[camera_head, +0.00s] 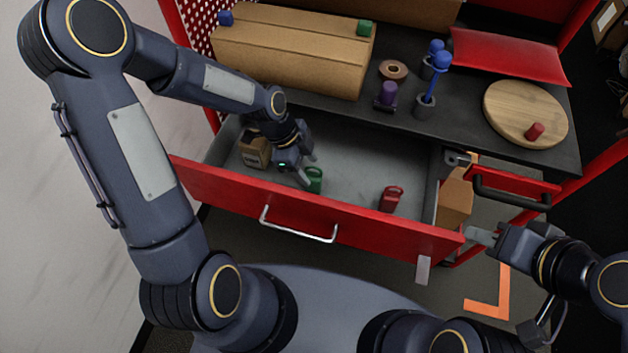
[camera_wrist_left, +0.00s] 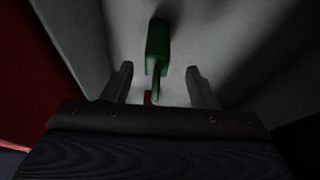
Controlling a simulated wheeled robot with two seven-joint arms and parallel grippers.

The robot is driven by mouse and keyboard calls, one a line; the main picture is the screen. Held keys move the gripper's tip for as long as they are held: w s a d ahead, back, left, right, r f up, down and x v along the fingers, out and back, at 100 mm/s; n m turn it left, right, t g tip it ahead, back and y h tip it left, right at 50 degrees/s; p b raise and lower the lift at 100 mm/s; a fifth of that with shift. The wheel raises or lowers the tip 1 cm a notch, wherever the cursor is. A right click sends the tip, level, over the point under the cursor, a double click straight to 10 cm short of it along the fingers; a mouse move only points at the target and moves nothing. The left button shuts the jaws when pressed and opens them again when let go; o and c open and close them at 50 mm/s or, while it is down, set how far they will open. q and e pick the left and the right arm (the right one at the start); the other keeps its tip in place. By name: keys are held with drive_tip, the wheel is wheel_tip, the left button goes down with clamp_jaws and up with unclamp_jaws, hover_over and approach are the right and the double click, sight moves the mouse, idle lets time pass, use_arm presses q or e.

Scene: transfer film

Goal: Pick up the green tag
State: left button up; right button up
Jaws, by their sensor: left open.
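The green tag (camera_head: 314,180) is in the open red drawer (camera_head: 333,237), near its front wall. My left gripper (camera_head: 306,172) is lowered into the drawer, right beside the green tag. In the left wrist view the green tag (camera_wrist_left: 157,47) lies ahead of the open left gripper (camera_wrist_left: 160,85), with its narrow end reaching between the fingertips. I cannot tell whether either finger touches it. My right gripper (camera_head: 476,236) is near the drawer's right front corner; its fingers are too small to read clearly.
A red tag (camera_head: 391,199) lies to the right in the drawer, and a small brown box (camera_head: 255,151) stands at its left end. The black worktop (camera_head: 460,140) above holds a long cardboard box (camera_head: 290,55), a round wooden board (camera_head: 510,105) and small holders.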

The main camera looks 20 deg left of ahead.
sight(313, 176)
use_arm(q)
drive_tip(key=x, duration=0.4)
drive_tip(key=shift+s+d, duration=0.15)
drive_tip(key=shift+d, duration=0.1)
drive_tip(key=shift+c, duration=0.4)
drive_tip(key=c, duration=1)
